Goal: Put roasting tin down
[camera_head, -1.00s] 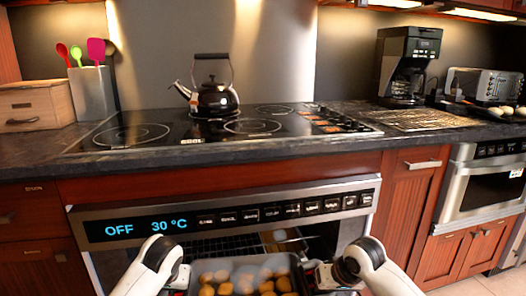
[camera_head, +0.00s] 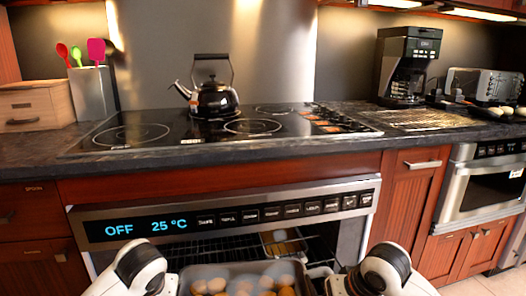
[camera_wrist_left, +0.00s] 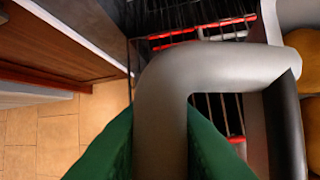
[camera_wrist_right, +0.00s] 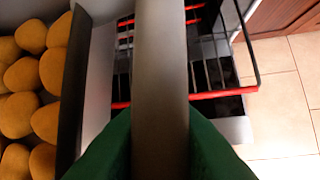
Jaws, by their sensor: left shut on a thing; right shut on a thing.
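The roasting tin (camera_head: 232,266) is grey and full of round yellow-brown potatoes (camera_head: 262,285). It is at the bottom middle of the head view, in front of the oven, and its near part is cut off. My left gripper (camera_wrist_left: 160,142) has green fingers shut around one grey tin handle (camera_wrist_left: 215,65). My right gripper (camera_wrist_right: 160,130) is shut around the opposite handle (camera_wrist_right: 160,50). Potatoes show beside both handles in the wrist views. In the head view my arms flank the tin and my fingers are hidden.
The oven (camera_head: 225,215) is open, its display reading OFF 25 °C. Inside are wire racks and a small tray (camera_head: 283,243). Red-edged racks (camera_wrist_right: 215,95) lie below the tin's sides. Above is a hob (camera_head: 225,130) with a black kettle (camera_head: 213,98).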

